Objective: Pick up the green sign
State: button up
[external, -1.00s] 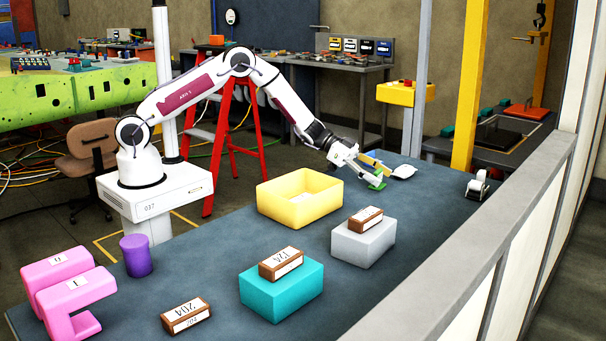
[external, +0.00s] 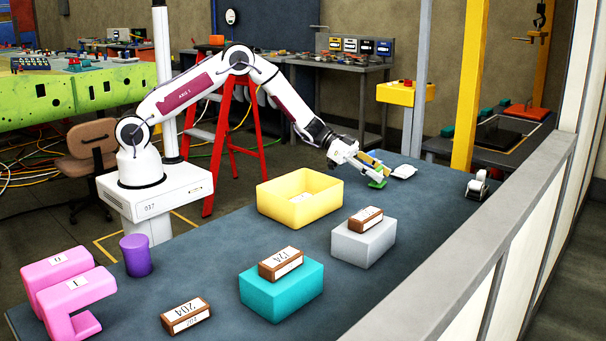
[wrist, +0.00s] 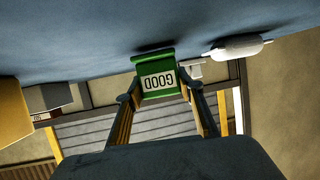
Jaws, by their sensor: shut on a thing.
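The green sign (wrist: 156,78) carries a white label reading "GOOD", upside down in the wrist view. My gripper (wrist: 158,95) is shut on it, with one finger at each side. In the external view the green sign (external: 377,183) shows small at the fingertips of my gripper (external: 374,173), low over the far part of the blue-grey table. In the wrist view a dark shadow lies on the table right by the sign's edge; I cannot tell whether the sign still touches the table.
A white rounded object (external: 403,171) lies just right of the gripper. The yellow open bin (external: 300,212) stands to the left. A grey block (external: 363,247) and a teal block (external: 281,293) bear brown labelled blocks nearer the camera. A tape dispenser (external: 478,186) stands at the right.

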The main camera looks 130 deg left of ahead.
aim_at(379, 167)
notch_tip(379, 167, up, 9)
jog(key=shift+r, duration=0.1)
dwell(0.4)
